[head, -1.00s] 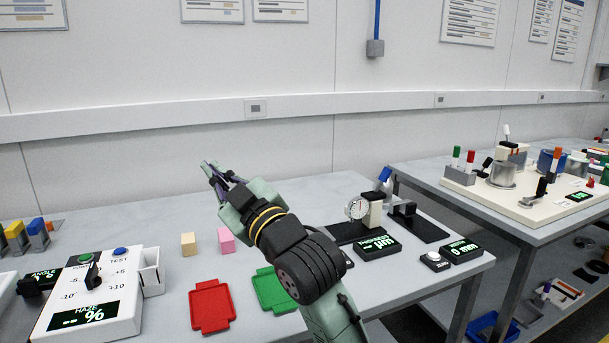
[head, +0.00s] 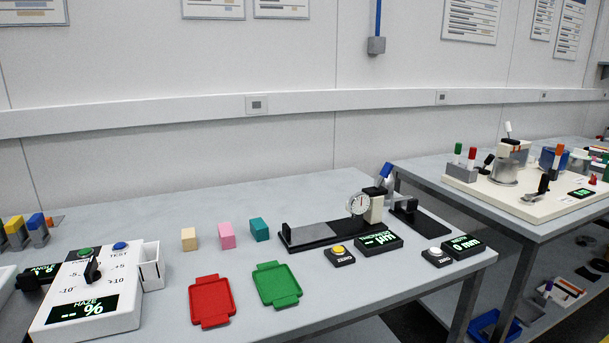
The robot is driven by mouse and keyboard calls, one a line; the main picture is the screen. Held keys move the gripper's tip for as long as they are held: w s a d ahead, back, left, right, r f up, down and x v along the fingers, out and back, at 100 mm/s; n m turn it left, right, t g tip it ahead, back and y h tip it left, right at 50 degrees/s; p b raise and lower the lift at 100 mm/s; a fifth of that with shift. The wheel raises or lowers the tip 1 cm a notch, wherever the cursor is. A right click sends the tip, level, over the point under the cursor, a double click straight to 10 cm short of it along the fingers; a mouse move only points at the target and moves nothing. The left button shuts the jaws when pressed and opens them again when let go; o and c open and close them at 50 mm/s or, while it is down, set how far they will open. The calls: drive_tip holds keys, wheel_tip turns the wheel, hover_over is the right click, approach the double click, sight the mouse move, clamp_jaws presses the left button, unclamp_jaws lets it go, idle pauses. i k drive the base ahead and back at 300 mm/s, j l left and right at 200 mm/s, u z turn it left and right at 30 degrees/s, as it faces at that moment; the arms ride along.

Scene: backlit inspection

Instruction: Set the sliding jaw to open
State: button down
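A black measuring fixture (head: 428,229) stands near the right end of the near table. A dark block (head: 405,206), which looks like its sliding jaw, sits at the fixture's back end. The fixture is small here, and I cannot tell the jaw's exact position. The width display (head: 463,245) in front of it reads 0 mm. My gripper is out of view.
A dial thickness gauge (head: 373,205) on a long black base stands just left of the fixture. Button boxes (head: 339,256), a red tray (head: 211,301), a green tray (head: 276,286), three cubes (head: 227,235) and a white haze meter (head: 93,290) share the table.

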sight(409, 204)
drive_tip(key=i+l+z, duration=0.45)
drive_tip(key=z, duration=0.3)
drive_tip(key=i, duration=0.1)
